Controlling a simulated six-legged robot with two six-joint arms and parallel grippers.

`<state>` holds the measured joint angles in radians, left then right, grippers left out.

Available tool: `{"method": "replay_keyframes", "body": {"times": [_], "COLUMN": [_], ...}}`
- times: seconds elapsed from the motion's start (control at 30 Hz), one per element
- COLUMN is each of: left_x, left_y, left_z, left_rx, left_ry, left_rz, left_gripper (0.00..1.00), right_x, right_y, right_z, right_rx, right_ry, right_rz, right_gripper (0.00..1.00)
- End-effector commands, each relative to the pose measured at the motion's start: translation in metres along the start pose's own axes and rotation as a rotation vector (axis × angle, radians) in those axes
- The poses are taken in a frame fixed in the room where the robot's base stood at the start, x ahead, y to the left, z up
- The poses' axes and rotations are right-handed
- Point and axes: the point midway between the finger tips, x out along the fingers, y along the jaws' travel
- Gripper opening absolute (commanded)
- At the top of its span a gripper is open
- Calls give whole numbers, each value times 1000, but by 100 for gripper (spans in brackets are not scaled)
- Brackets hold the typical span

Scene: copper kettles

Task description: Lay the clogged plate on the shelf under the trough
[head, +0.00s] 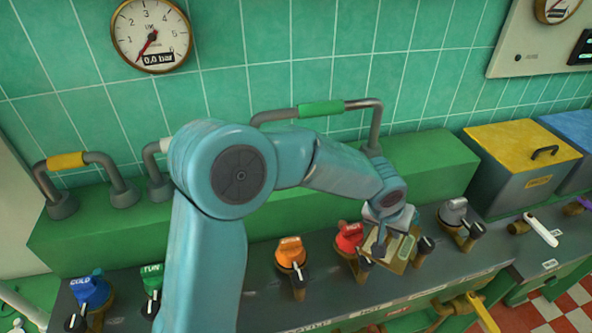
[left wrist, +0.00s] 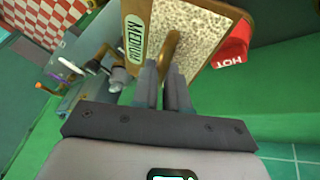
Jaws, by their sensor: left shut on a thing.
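A brass-framed plate (left wrist: 203,40) labelled MEDIUM, with a pale, speckled mesh face and a brass handle, is in the left wrist view. My left gripper (left wrist: 163,82) is shut on its handle. In the head view the plate (head: 403,252) is held tilted above the grey bench, between the red HOT valve and the grey valve. My left gripper (head: 380,243) shows there at its left edge, partly hidden by my wrist. I cannot make out the trough for certain, and the shelf under it is not clearly visible. My right gripper is not in view.
A row of valves stands along the bench: blue COLD (head: 90,291), green (head: 152,280), orange (head: 291,252), red HOT (head: 349,237) and grey (head: 454,213). A yellow-lidded box (head: 520,150) is at the right. Yellow-handled brass pipework (head: 465,306) sits below the front edge.

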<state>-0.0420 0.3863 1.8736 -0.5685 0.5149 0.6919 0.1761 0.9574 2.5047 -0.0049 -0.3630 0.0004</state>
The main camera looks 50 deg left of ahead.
Motion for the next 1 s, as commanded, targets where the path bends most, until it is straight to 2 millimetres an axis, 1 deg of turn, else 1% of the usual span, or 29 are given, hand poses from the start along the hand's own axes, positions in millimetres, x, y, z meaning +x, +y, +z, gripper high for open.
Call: {"method": "replay_keyframes", "body": {"times": [0.03,0.07,0.1,0.17,0.2,0.3,0.4,0.43,0.53,0.63,0.73,0.9,1.0], "left_x": [-14,-21,-30,-45,-55,-80,-102,-107,-120,-124,-112,-83,-73], "left_y": [-23,-37,-57,-87,-106,-150,-185,-193,-213,-223,-230,-235,-237], "left_z": [-21,-31,-43,-59,-68,-85,-95,-96,-101,-102,-96,-85,-83], "left_rx": [-54,-84,-126,-185,-222,-302,-360,-375,-406,-422,-427,-426,-424], "left_ry": [18,23,30,40,45,59,71,73,81,83,80,80,83], "left_rz": [-21,-34,-50,-73,-87,-113,-131,-135,-143,-147,-149,-149,-149], "left_gripper": [0,0,0,0,0,0,0,0,0,0,0,0,0], "right_x": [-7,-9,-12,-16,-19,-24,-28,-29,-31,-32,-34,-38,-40], "right_y": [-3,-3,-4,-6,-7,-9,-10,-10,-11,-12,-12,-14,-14], "right_z": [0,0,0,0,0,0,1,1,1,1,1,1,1], "right_rx": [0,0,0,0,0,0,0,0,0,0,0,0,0], "right_ry": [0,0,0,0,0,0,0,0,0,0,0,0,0], "right_rz": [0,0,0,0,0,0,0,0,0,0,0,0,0], "right_gripper": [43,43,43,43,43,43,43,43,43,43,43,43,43]}}
